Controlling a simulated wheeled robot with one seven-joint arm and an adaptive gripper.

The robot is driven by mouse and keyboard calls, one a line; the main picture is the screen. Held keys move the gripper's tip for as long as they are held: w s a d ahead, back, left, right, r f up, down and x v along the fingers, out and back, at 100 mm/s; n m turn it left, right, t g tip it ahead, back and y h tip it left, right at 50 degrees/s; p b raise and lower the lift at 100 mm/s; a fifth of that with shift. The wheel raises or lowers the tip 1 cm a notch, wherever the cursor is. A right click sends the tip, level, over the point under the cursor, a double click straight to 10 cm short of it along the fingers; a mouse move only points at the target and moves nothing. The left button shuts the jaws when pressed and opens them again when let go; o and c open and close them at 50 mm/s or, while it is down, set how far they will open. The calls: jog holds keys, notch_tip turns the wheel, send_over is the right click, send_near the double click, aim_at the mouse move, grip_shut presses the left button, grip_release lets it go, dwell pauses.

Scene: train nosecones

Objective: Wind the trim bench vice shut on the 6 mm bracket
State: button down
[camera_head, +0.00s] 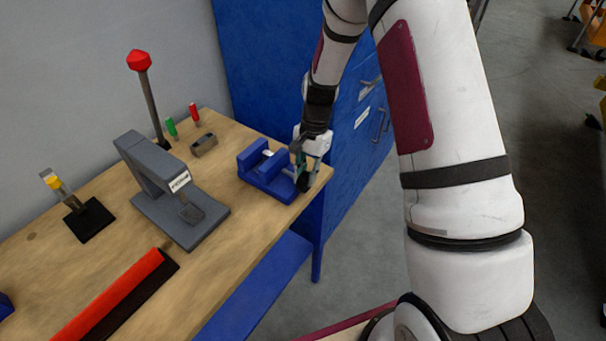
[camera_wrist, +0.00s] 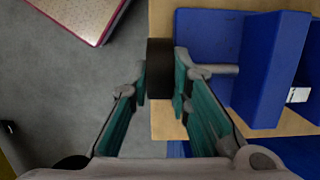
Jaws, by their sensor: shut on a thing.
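The blue bench vice (camera_head: 262,170) stands at the right end of the wooden bench. In the wrist view its blue body (camera_wrist: 265,75) fills the right side, with a grey screw rod leading to a black handwheel (camera_wrist: 160,66). My gripper (camera_head: 304,178) is at the near end of the vice, with its green-lined fingers shut on the handwheel. A small pale piece, perhaps the bracket (camera_head: 268,153), sits between the vice jaws. It shows only in part in the wrist view (camera_wrist: 298,95). I cannot tell whether both jaws touch it.
A grey press (camera_head: 165,190) stands left of the vice, with a small grey block (camera_head: 203,145) and red and green items behind. A red-and-black strip (camera_head: 120,295) lies near the front edge. Blue cabinets (camera_head: 260,60) stand behind. Open floor lies to the right.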

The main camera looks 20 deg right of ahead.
jog(key=g+y+b, duration=0.1)
jog(key=b, duration=0.1)
jog(key=g+y+b, duration=0.1)
jog(key=y+b, duration=0.1)
jog(key=w+d+f+g+y+b, duration=0.1)
jog(key=b, duration=0.1)
jog(key=shift+w, duration=0.1)
jog(key=y+b, duration=0.1)
jog(key=g+y+b, duration=0.2)
jog(key=b, duration=0.1)
jog(key=shift+d+f, duration=0.2)
jog(key=shift+f, duration=0.05)
jog(key=shift+g+y+b, duration=0.4)
jog(key=shift+y+b, duration=0.1)
jog(key=shift+b, duration=0.1)
jog(key=c, duration=1.5)
grip_release()
jog(key=shift+d, duration=0.1)
jog(key=v, duration=1.2)
jog(key=shift+f, duration=0.15)
